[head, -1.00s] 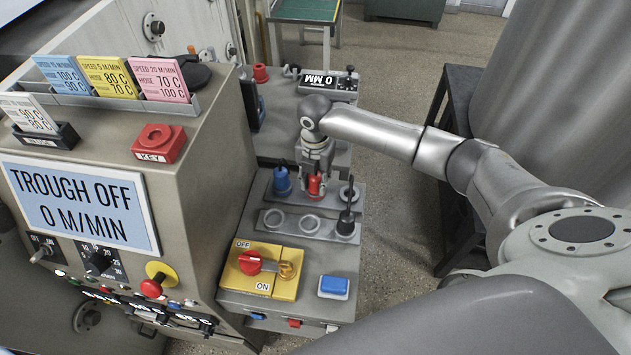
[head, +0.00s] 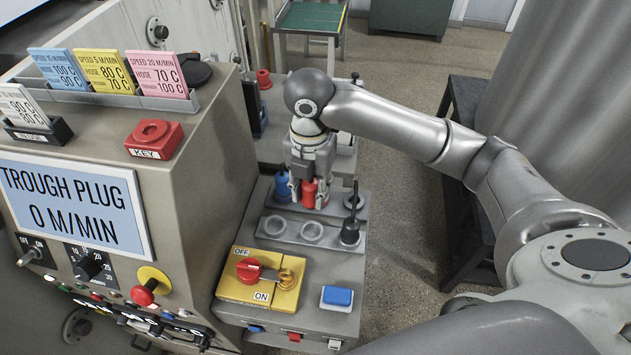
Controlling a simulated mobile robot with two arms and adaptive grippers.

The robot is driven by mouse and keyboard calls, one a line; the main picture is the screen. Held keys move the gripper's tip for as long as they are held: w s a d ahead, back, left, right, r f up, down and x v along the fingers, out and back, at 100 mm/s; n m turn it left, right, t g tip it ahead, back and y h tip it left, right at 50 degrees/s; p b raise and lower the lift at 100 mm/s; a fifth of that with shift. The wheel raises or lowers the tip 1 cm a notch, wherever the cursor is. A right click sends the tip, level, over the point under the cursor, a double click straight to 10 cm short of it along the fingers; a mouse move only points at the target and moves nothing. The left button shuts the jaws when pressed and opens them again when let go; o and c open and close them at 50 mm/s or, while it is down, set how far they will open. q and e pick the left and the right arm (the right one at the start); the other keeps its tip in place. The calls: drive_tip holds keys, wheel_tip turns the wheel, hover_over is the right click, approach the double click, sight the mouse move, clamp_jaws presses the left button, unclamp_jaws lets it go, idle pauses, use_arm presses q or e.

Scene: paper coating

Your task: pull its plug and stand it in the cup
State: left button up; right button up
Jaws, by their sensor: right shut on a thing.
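My right gripper (head: 309,184) is shut on a red plug (head: 309,193), at the middle of the back row of the plug panel (head: 332,214). The plug is upright and looks raised a little; its lower end is hard to make out. A blue plug (head: 282,186) stands just left of it in the same row. The front row has two empty round cups, a left one (head: 275,226) and a middle one (head: 312,232). A black plug (head: 350,232) stands upright in the right cup. My left gripper is not in view.
The display (head: 72,205) reads "TROUGH PLUG 0 M/MIN". In front of the cups are a yellow switch plate (head: 230,290) with a red knob and a blue button (head: 337,297). The cabinet wall rises close on the left; floor is open on the right.

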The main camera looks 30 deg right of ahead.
drive_tip(key=n+p, duration=0.1)
drive_tip(key=p, duration=0.1)
drive_tip(key=f+n+p, duration=0.1)
drive_tip(key=p, duration=0.1)
drive_tip(key=n+p, duration=0.1)
drive_tip(key=p, duration=0.2)
drive_tip(key=shift+s+a+f+n, duration=0.2)
drive_tip(key=shift+s+a+n, duration=0.15)
drive_tip(key=shift+n, duration=0.05)
drive_tip(key=shift+w+d+f+n+p, duration=0.1)
drive_tip(key=shift+d+f+n+p, duration=0.2)
drive_tip(key=shift+f, duration=0.4)
